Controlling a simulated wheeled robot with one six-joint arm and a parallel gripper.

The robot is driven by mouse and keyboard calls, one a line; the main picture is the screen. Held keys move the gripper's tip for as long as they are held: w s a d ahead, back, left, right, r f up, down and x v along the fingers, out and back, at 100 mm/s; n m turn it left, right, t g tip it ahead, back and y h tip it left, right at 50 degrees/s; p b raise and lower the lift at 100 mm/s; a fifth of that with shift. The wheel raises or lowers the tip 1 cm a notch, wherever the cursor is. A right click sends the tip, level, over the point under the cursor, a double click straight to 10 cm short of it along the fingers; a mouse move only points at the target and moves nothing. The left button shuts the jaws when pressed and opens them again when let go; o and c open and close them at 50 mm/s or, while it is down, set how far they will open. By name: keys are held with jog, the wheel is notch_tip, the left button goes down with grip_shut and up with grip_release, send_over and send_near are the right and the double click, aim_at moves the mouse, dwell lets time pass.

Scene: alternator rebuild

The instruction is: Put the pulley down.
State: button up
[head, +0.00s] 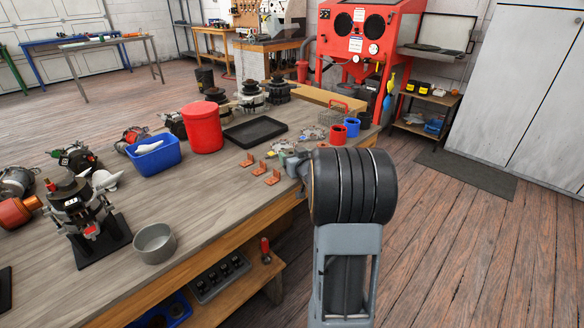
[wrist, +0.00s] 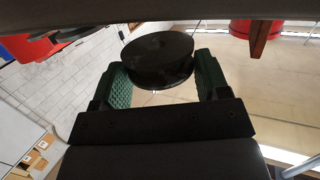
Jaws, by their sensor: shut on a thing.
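The pulley is a dark, round, thick disc (wrist: 157,60) in the wrist view. My gripper (wrist: 160,68) is shut on it, with a green ribbed pad against each side. Pale surroundings show around the pulley, and no surface can be seen touching it. In the head view my own arm stands in front at the right edge of the workbench (head: 205,190). It hides the pulley and most or all of the gripper there.
On the bench stand a red bucket (head: 202,128), a blue bin (head: 153,156), a black tray (head: 256,132) and a grey bowl (head: 154,243). Small copper-coloured brackets (head: 272,178) lie near the edge by my arm. Bare wood shows between the bowl and the brackets.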

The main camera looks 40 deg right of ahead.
jog(key=shift+w+a+f, duration=0.1)
jog(key=shift+w+f, duration=0.15)
jog(key=shift+f, duration=0.15)
jog(key=shift+f+b, duration=0.55)
jog(key=shift+f, duration=0.95)
jog(key=shift+f, duration=0.1)
jog(key=o, duration=0.6)
jog(key=shift+f, duration=0.15)
jog(key=shift+o, duration=1)
